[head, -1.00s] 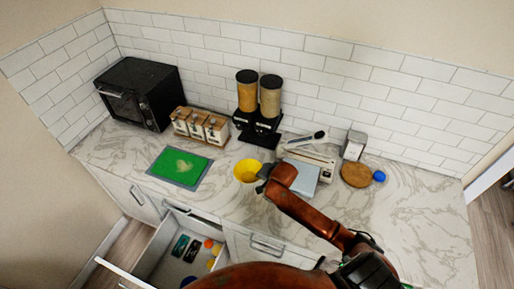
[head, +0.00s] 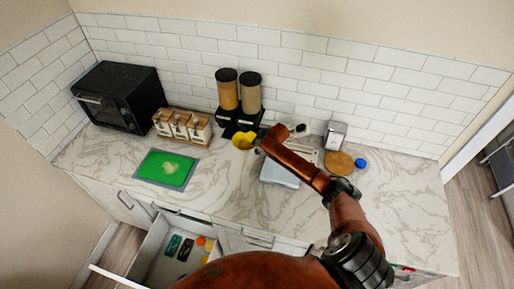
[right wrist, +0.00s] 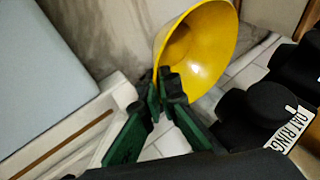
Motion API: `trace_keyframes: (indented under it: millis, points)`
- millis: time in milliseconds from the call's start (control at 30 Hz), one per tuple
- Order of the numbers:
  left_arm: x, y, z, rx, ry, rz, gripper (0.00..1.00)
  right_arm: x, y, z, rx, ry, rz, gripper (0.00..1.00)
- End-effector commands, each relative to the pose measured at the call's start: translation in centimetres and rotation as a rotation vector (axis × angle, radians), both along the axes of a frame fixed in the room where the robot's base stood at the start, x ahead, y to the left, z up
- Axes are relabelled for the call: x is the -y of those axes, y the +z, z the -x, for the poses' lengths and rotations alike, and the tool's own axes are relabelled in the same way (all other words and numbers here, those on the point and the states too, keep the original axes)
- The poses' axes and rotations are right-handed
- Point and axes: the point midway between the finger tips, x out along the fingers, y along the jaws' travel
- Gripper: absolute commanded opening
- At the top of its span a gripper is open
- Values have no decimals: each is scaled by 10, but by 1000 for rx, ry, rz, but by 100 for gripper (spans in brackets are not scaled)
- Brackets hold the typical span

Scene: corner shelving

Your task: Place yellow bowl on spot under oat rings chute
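The yellow bowl (head: 243,141) is just in front of the black base of the twin cereal dispenser (head: 228,92). My right gripper (head: 261,146) is at the bowl's right side. In the right wrist view, the green fingers of my right gripper (right wrist: 163,92) are closed on the rim of the tilted-looking yellow bowl (right wrist: 208,48). A black chute with an "OAT RING" label (right wrist: 288,128) shows close by at the right of that view. I cannot tell whether the bowl touches the counter. The spot under the chute is hidden. My left gripper is out of view.
A wooden rack of jars (head: 183,125) stands left of the dispenser, beside a black oven (head: 120,97). A green cutting board (head: 165,169) lies in front. A pale blue-topped appliance (head: 280,173) is under my right arm. A drawer (head: 150,250) stands open below.

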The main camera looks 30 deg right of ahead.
Motion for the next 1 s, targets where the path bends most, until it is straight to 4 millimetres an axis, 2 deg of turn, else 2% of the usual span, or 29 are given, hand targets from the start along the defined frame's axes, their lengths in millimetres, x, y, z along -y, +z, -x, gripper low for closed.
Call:
trace_keyframes:
  millis: [167,367,833,1000]
  points:
    - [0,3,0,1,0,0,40,1,-10,-2,6,-2,1,0]
    - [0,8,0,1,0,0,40,2,-39,-1,6,-3,2,0]
    - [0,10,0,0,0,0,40,4,-48,-4,7,-2,1,0]
    - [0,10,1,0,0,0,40,5,-48,-3,5,-3,2,12]
